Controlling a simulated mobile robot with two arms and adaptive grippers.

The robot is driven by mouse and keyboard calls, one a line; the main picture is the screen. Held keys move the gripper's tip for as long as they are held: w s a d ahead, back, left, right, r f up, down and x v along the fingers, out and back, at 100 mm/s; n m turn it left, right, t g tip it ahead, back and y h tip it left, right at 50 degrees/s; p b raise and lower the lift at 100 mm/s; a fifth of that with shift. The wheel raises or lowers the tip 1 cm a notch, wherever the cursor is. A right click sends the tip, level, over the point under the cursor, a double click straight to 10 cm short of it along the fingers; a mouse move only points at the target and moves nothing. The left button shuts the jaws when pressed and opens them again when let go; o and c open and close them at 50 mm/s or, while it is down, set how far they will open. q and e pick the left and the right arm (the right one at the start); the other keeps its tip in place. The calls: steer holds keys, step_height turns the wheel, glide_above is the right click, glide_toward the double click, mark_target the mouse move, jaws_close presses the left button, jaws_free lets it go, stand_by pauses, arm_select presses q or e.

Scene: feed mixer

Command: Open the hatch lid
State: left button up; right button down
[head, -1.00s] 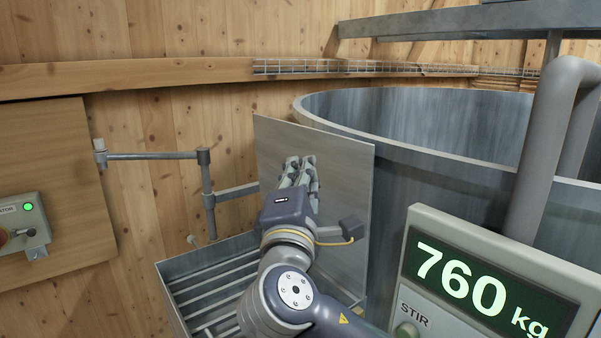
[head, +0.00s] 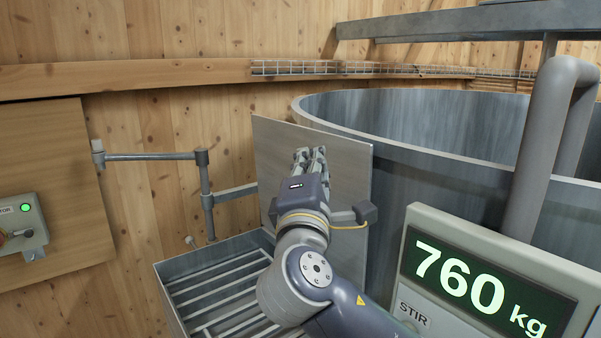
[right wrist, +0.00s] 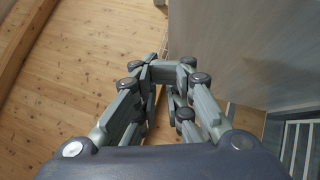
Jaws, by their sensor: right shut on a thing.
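The hatch lid (head: 345,165) is a flat grey metal plate standing steeply on edge in the head view, beside the grated box (head: 165,293). It also fills the upper right of the right wrist view (right wrist: 250,50). My right gripper (head: 311,153) is in front of the lid's face, fingers pointing up and away. In the right wrist view the fingers (right wrist: 171,68) come together close beside the lid. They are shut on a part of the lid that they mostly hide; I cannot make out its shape. My left gripper is not in view.
A large round metal tub (head: 440,180) stands behind and right of the lid. A display panel reading 760 kg (head: 480,280) and a thick pipe (head: 548,135) are at the right. A jointed metal rod (head: 155,156) reaches from the wall board (head: 60,170) towards the lid's left edge.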

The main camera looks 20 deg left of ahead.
steer(key=shift+w+d+r, duration=0.15)
steer(key=shift+w+d, duration=0.25)
